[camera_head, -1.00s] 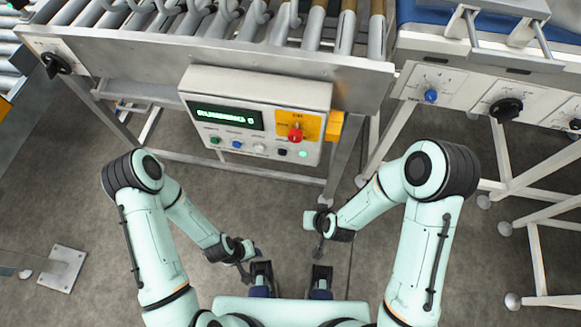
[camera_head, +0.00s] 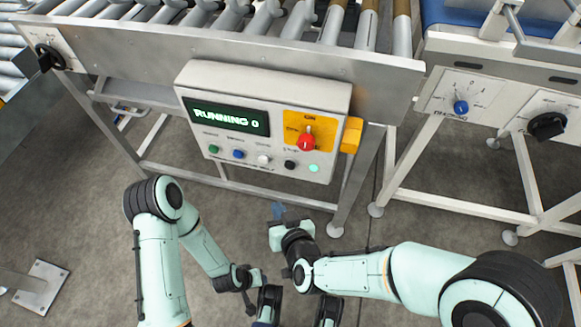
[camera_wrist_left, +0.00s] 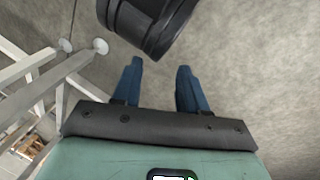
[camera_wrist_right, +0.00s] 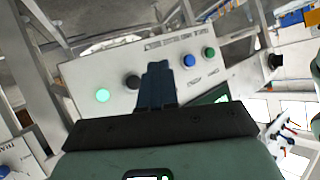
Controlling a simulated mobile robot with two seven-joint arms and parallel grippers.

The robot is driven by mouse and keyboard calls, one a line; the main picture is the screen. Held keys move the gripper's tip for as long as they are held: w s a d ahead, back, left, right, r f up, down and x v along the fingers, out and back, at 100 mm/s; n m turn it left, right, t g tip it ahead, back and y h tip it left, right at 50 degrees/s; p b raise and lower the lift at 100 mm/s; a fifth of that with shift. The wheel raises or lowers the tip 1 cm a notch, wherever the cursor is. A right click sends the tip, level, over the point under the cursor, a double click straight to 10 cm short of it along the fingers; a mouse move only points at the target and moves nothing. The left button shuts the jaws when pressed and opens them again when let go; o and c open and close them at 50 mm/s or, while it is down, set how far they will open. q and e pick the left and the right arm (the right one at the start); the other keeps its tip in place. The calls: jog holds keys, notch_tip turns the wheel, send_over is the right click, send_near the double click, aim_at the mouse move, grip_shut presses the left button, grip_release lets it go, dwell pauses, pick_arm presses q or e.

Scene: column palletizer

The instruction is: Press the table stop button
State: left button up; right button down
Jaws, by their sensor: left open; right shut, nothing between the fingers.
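The control panel (camera_head: 262,122) hangs on the conveyor's front; its green display reads "RUNNING 0". A red knob (camera_head: 306,142) sits on a yellow plate. Below are a green button (camera_head: 213,149), a blue one (camera_head: 238,154), a white one (camera_head: 263,159), a black one (camera_head: 289,165) and a lit green one (camera_head: 313,168). Their labels are too small to read. My right gripper (camera_head: 278,210) is shut and empty, below and apart from the panel. In the right wrist view its fingers (camera_wrist_right: 157,85) cover the white button's place. My left gripper (camera_wrist_left: 158,80) is open and empty, low down.
The roller conveyor (camera_head: 150,42) runs above the panel, with a black rotary switch (camera_head: 48,58) at its left. A belt unit with a blue knob (camera_head: 461,107) and a black switch (camera_head: 547,125) stands right. Frame legs (camera_head: 353,185) stand behind. Floor between is free.

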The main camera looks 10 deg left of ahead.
aim_at(290, 165)
pick_arm(q)
jog(key=shift+w+a+f+t+b, duration=0.15)
jog(key=shift+w+a+f+b, duration=0.15)
jog(key=shift+w, duration=0.2)
jog(key=shift+w+a+f+t+b, duration=0.15)
jog(key=shift+w+a+f+b, duration=0.05)
jog(key=shift+w+f+b, duration=0.2)
pick_arm(e)
jog(key=w, duration=0.8)
jog(key=shift+w+d, duration=0.15)
jog(key=shift+w, duration=0.25)
jog(key=shift+w, duration=0.15)
dwell(0.8)
jog(key=shift+w, duration=0.25)
pick_arm(q)
jog(key=shift+f, duration=0.1)
pick_arm(e)
jog(key=shift+w, duration=0.55)
dwell(0.8)
jog(key=shift+s, duration=0.15)
pick_arm(q)
jog(key=shift+r, duration=0.25)
pick_arm(e)
jog(key=shift+s, duration=0.8)
